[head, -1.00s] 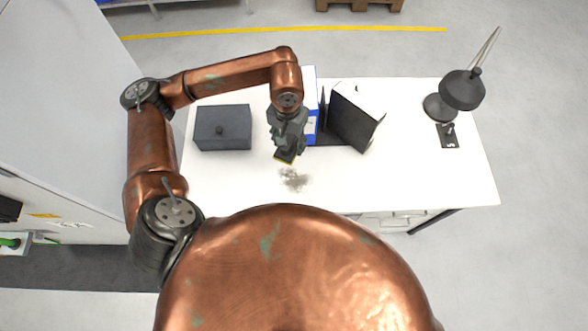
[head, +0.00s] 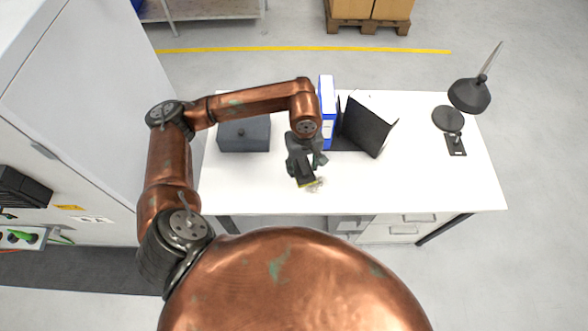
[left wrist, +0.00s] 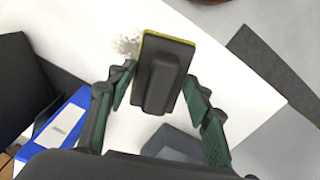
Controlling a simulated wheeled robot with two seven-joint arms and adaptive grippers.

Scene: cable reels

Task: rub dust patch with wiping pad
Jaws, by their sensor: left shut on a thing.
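The wiping pad (head: 306,178) has a black handle and block with a yellow edge. My left gripper (head: 304,168) is shut on its handle. The left wrist view shows the pad (left wrist: 164,68) between the green-lined fingers. The dust patch (head: 317,186) is a grey-brown smudge on the white table near its front edge. In the head view the pad overlaps part of it. In the left wrist view the dust patch (left wrist: 127,46) shows beside the pad's left edge. I cannot tell whether the pad touches the table. My right gripper is not in view.
On the white table (head: 420,185) stand a dark grey box (head: 244,134), a blue-and-white binder (head: 327,110), a black upright folder (head: 366,128) and a black desk lamp (head: 468,95). The front right of the tabletop is clear.

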